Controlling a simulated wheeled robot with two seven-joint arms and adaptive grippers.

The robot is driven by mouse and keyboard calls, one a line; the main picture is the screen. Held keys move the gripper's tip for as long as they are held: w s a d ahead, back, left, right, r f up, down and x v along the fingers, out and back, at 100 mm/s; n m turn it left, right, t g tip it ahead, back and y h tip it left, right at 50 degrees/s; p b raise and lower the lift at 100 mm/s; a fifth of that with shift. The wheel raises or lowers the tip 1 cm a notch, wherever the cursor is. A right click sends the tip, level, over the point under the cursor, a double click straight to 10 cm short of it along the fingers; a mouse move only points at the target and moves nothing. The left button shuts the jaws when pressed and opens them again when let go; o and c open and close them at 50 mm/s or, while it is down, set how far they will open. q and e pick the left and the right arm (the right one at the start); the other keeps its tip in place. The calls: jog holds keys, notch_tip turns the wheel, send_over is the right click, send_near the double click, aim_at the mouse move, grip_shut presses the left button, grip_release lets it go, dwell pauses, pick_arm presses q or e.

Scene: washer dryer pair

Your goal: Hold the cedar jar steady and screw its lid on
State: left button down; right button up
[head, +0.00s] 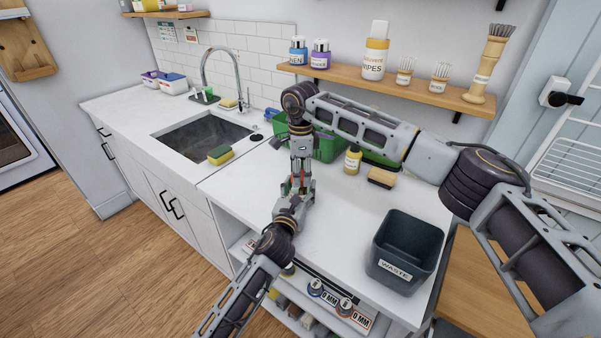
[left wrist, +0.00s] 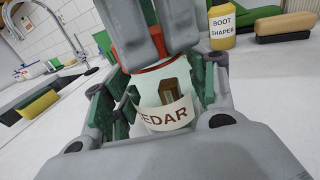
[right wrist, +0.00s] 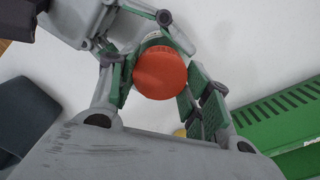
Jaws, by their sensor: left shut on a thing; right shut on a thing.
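The cedar jar (left wrist: 165,115) is clear, with a white label and something brown inside. It stands upright over the counter in the left wrist view. My left gripper (head: 299,193) is shut on its body from the side. The orange-red lid (right wrist: 160,72) sits at the jar's top. My right gripper (head: 300,174) points down from above and is shut on the lid. In the head view the grippers hide most of the jar. The joint between lid and jar is partly covered, so how tightly it sits cannot be told.
A grey waste bin (head: 404,250) stands at the counter's right front. A green crate (head: 329,147), a boot shaper bottle (head: 352,160) and a brush (head: 381,178) are behind the grippers. A sponge (head: 221,155) lies by the sink (head: 190,143). The counter left of the bin is clear.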

jog(key=m, duration=1.1)
jog(key=o, duration=1.1)
jog(key=shift+r, duration=0.1)
jog(key=shift+r, duration=2.15)
jog(key=shift+r, duration=0.1)
jog(key=r, duration=0.3)
jog(key=shift+w+a+r, duration=0.1)
jog(key=shift+w+r, duration=0.05)
jog(key=shift+w, duration=0.2)
jog(key=n, duration=0.6)
jog(key=shift+s+n, duration=0.3)
jog(key=shift+n, duration=0.1)
